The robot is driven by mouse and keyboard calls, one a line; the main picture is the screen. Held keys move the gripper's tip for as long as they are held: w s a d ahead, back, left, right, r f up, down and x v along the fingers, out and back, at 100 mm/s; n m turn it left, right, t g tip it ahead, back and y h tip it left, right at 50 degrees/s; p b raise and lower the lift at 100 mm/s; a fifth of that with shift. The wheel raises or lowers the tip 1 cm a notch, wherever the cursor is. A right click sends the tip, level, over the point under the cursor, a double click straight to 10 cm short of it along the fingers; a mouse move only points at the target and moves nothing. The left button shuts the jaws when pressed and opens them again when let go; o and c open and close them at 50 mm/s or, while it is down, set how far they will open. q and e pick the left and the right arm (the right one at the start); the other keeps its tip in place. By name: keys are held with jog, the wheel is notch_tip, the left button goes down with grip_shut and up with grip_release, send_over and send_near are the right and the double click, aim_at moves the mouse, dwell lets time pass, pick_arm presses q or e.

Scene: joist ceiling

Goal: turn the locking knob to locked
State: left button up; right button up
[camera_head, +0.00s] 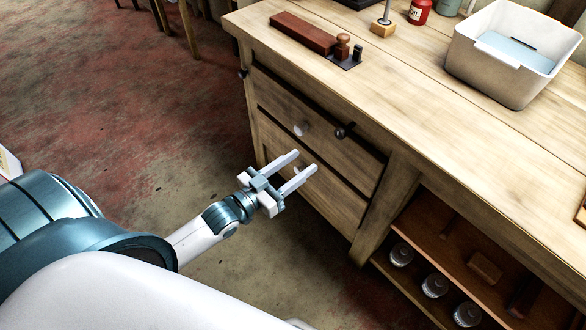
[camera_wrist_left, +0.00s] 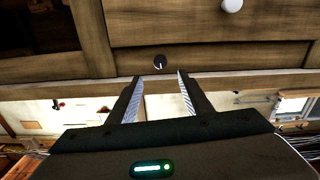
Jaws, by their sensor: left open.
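The locking knob (camera_head: 341,132) is a small dark round knob on the upper drawer front, right of a pale round drawer pull (camera_head: 301,129). In the left wrist view the knob (camera_wrist_left: 159,62) shows a white mark on its dark face, just beyond and between the fingertips. The same view shows a white pull (camera_wrist_left: 232,5) at the top. My left gripper (camera_head: 306,162) is open and empty, in front of the drawers and lower than the knob in the head view. It appears apart from the knob. My right gripper is not in view.
The wooden workbench (camera_head: 420,110) carries a reddish-brown block with a wooden knob (camera_head: 305,33), a white tub (camera_head: 490,70) and a red can (camera_head: 419,12). Open shelves (camera_head: 430,215) with several jars are right of the drawers.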

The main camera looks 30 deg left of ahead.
pick_arm(q)
jog(key=shift+v, duration=0.75)
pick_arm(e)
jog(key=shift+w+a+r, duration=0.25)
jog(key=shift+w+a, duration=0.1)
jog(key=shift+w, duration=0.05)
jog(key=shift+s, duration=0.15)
pick_arm(q)
jog(key=shift+f, duration=0.1)
jog(key=s+f+n+g+y, duration=0.1)
jog(key=s+f+g+y, duration=0.15)
jog(key=f, duration=1.15)
jog(key=s+f+g+y, duration=0.1)
jog(key=s+f+g, duration=0.25)
jog(key=f, duration=1.05)
jog(key=s+d+f+g, duration=0.2)
jog(key=s+d+f, duration=0.2)
jog(key=s+f, duration=0.4)
jog(key=s+d+f+g, duration=0.2)
jog(key=s+d+f, duration=0.1)
jog(key=s+f, duration=0.6)
jog(key=shift+d+f+m+y, duration=0.35)
jog(key=shift+f+y, duration=0.1)
jog(key=shift+f, duration=0.25)
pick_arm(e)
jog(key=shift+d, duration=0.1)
